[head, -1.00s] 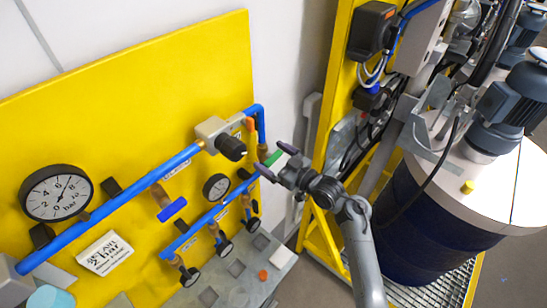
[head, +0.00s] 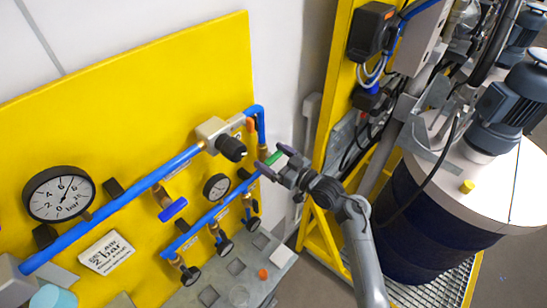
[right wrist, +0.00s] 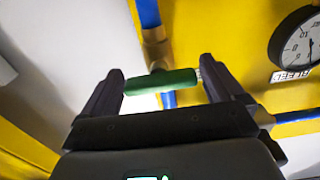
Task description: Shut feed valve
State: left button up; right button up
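A green valve handle (head: 273,158) sits at the right end of the lower blue pipe on the yellow panel. It shows as a green bar in the right wrist view (right wrist: 162,82), with a brass fitting behind it. My right gripper (head: 271,161) is open at this handle. In the right wrist view its two dark fingers (right wrist: 160,88) stand apart, one near each end of the green bar. I cannot tell whether they touch it. A blue valve handle (head: 173,210) hangs below the upper pipe. The labels are too small to tell which valve is the feed valve. My left gripper is not in view.
A large pressure gauge (head: 60,194) and a small gauge (head: 216,187) are on the yellow panel (head: 120,110). Small black knobs (head: 225,248) hang below the lower pipe. A yellow frame (head: 338,90) and a dark drum (head: 420,225) stand to the right.

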jog(key=shift+o, duration=0.2)
jog(key=shift+d, duration=0.1)
jog(key=b+v, duration=0.2)
jog(key=v, duration=0.8)
jog(key=shift+s+d, duration=0.15)
jog(key=shift+s, duration=0.1)
